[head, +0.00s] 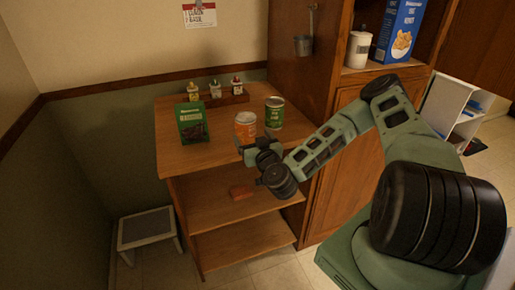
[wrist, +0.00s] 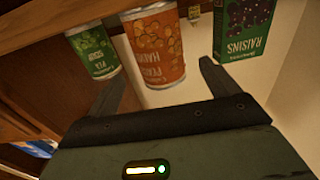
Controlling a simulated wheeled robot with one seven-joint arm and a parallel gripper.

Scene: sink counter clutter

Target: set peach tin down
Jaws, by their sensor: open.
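The peach tin (head: 245,124), orange with a fruit picture, appears to stand upright on the wooden shelf unit's top, near its front edge. In the wrist view the peach tin (wrist: 154,45) shows upside down, between and just beyond the spread fingertips. My gripper (head: 248,146) is at the front edge, right by the tin. In the wrist view my gripper (wrist: 162,72) is open, with a gap beside the tin on each side. The tin's lower part is partly hidden by the gripper in the head view.
A green pea tin (head: 274,112) stands close on the right, a raisins box (head: 192,122) to the left. Several small bottles (head: 215,89) stand in a rack behind. A tall cabinet (head: 297,75) borders the right.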

